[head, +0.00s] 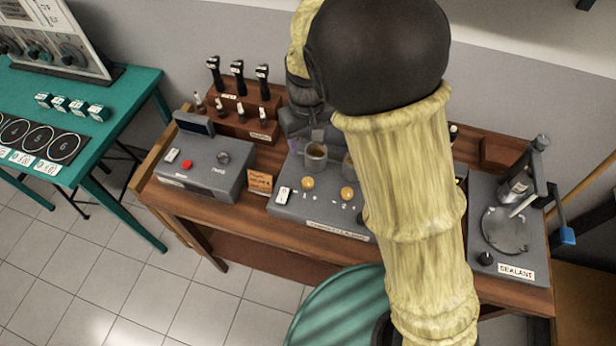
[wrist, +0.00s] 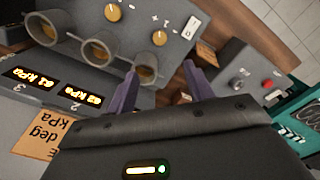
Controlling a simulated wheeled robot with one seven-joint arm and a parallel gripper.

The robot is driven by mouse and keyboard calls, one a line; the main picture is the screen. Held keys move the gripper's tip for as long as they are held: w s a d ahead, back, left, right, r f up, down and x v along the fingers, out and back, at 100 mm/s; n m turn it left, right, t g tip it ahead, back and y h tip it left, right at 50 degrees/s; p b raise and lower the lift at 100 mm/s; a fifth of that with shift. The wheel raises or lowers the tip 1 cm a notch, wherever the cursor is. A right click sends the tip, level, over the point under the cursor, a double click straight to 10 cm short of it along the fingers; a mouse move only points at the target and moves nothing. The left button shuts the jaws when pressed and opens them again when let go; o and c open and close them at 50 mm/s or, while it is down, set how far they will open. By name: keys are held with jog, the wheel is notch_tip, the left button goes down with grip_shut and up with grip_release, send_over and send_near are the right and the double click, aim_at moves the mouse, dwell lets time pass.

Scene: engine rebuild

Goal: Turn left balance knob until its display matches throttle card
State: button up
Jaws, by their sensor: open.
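The grey balance console stands mid-bench in the head view (head: 322,212), with cups and orange knobs. Its left knob (head: 307,183) also shows in the wrist view (wrist: 159,38). My gripper (head: 305,138) is open, above the console's back left part; its purple fingers in the wrist view (wrist: 160,72) are apart and empty, short of the left knob. Two displays read about 63 kPa (wrist: 82,97) and 61 kPa (wrist: 30,77); the left display is hidden behind my gripper. An orange card (wrist: 40,138) behind the displays shows "deg" and "kPa", its number cut off.
Another orange card (head: 260,181) stands left of the console. A grey box with a red button (head: 187,164) is farther left. A wooden rack (head: 238,110) with black-handled tools is behind. A sealant station (head: 510,240) stands right. My arm hides the bench's middle right.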

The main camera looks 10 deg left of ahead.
aim_at(308, 181)
notch_tip(308, 181, down, 16)
jog(key=shift+f+p, duration=0.1)
jog(key=shift+p, duration=1.1)
jog(key=shift+c, duration=0.4)
jog(key=c, duration=0.9)
jog(key=shift+m, duration=0.4)
jog(key=m+p, duration=0.1)
jog(key=m, duration=0.3)
jog(key=shift+w+m+p, duration=0.1)
jog(key=shift+m+p, duration=0.3)
jog(key=shift+m, duration=1.6)
